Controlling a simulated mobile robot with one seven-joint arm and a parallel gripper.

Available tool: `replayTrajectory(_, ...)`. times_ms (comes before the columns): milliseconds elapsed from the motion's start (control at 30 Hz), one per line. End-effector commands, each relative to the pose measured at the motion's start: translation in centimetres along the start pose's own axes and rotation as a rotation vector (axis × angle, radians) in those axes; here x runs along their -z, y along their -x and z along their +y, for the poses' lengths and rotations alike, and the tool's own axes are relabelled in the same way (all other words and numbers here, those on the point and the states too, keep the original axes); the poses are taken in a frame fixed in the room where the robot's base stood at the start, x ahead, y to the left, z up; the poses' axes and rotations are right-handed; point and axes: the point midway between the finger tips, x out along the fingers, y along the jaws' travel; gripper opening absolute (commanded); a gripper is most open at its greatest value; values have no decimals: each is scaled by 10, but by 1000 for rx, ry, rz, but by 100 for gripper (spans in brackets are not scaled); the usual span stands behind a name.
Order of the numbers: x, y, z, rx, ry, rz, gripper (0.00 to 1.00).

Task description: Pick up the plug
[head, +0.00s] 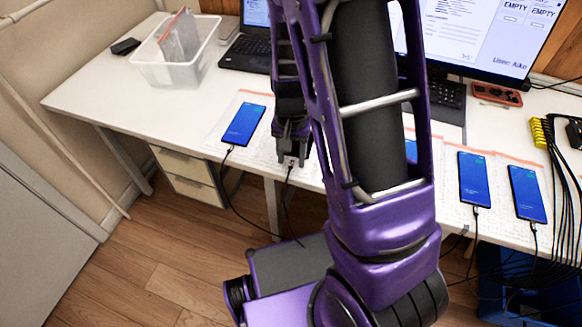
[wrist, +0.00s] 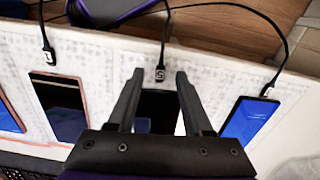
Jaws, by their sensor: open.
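A small plug (wrist: 160,74) with a white label and a black cable shows in the wrist view, between the tips of my gripper (wrist: 159,78). The gripper is open, one finger on each side of the plug; I cannot tell whether either finger touches it. A dark-screened phone (wrist: 158,106) lies just below the plug, partly hidden by the gripper. Whether the plug sits in the phone is unclear. In the head view my gripper (head: 291,157) points down at the table's front edge, and the cable hangs below it.
A phone with a blue screen (head: 243,125) lies to the left with its own cable. Two more blue-screened phones (head: 474,178) (head: 527,192) lie to the right. A clear bin (head: 176,68), a laptop (head: 247,54) and a monitor (head: 492,35) stand behind. Cables hang over the table's front edge.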

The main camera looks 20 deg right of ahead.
Motion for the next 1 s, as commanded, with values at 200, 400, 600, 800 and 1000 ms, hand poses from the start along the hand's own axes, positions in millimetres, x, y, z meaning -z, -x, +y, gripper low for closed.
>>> replayTrajectory(200, 0, -6, 0, 1, -1, 1, 50)
replayTrajectory(400, 0, -6, 0, 1, -1, 1, 50)
replayTrajectory(600, 0, -8, 0, 1, -1, 1, 50)
replayTrajectory(800, 0, -11, 0, 1, 0, 1, 50)
replayTrajectory(1000, 0, -11, 0, 1, 0, 1, 22)
